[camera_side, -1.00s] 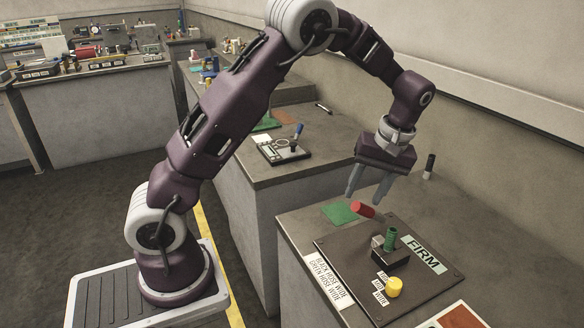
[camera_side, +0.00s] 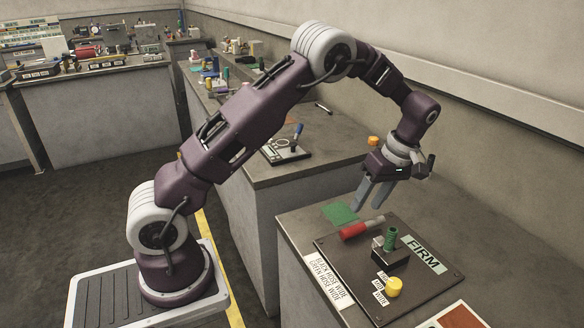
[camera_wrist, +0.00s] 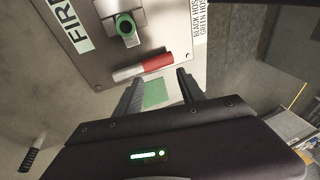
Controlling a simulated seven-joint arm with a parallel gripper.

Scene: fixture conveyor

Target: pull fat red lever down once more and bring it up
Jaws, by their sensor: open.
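The fat red lever (camera_side: 355,230) lies low over the dark panel (camera_side: 400,262), beside its back left edge, with a grey shaft toward the back right. In the wrist view the red grip (camera_wrist: 158,62) shows just beyond my fingertips. My gripper (camera_side: 366,207) is open and empty, fingers pointing down, just above and behind the lever. In the wrist view both fingers (camera_wrist: 160,78) stand apart, with the lever crossing ahead of them. I cannot tell whether a finger touches it.
A green patch (camera_side: 340,214) lies behind the lever.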

